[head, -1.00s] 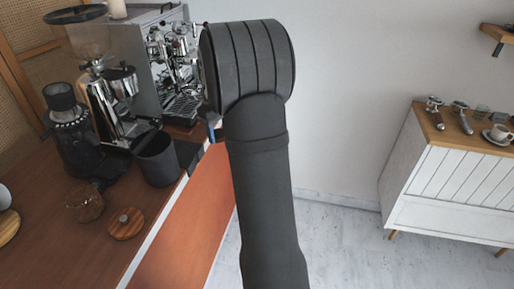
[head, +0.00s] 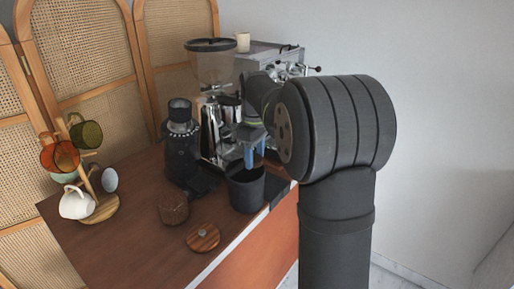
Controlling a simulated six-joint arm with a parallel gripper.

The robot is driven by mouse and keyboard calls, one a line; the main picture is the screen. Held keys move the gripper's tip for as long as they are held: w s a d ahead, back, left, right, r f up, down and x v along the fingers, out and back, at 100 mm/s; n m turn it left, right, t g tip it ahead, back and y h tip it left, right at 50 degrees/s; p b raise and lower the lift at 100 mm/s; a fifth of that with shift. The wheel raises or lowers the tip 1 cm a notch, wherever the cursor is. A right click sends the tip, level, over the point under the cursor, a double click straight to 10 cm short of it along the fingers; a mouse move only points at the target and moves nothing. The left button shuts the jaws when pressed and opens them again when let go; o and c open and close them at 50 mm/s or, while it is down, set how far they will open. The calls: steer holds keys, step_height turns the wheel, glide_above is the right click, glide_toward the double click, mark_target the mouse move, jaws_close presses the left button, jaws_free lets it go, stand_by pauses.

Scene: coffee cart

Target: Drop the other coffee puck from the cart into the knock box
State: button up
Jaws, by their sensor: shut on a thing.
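My gripper (head: 255,154), with blue fingertips, is above the dark grey bin-like knock box (head: 246,192), which stands upright near the right edge of the wooden cart top. The fingers point down over its opening and look apart from its rim. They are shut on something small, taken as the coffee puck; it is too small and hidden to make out. The inside of the knock box cannot be seen.
A black grinder (head: 181,150) stands left of the knock box, and an espresso machine (head: 285,65) behind. A mug tree with cups (head: 76,203) is at the left.

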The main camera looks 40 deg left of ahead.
mark_target(255, 158)
steer(key=shift+f, duration=1.15)
steer(key=o, duration=1)
step_height(255, 158, up, 18)
steer(key=shift+f, duration=0.25)
steer(key=shift+f, duration=0.1)
step_height(255, 158, down, 17)
steer(key=shift+f, duration=0.1)
steer(key=shift+r, duration=0.65)
